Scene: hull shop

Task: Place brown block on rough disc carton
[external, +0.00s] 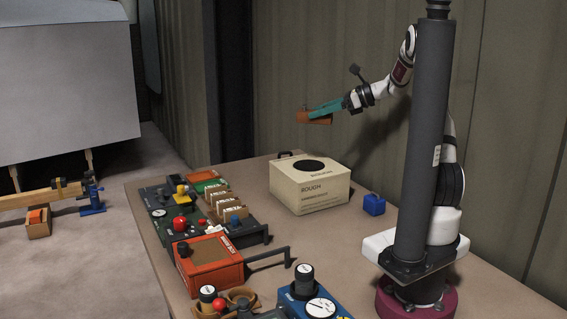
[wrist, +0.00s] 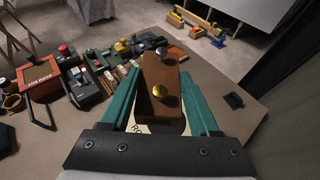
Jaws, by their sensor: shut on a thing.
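The brown block (external: 319,118) is held in the teal fingers of my gripper (external: 325,108), well above the table. In the wrist view the brown block (wrist: 160,85) sits between the two teal fingers (wrist: 163,100), with a brass knob and a silver knob on it. The rough disc carton (external: 310,187) is a cream box with a black disc on top and the word ROUGH on its side. It stands on the table below my gripper. In the wrist view the carton (wrist: 142,129) is mostly hidden behind the block and gripper.
A blue block (external: 374,205) stands right of the carton. Left of the carton are card boxes (external: 226,205), dark control boxes and an orange box (external: 208,262) with a dark handle. A blue gauge box (external: 314,303) is at the front. A corrugated wall rises behind the table.

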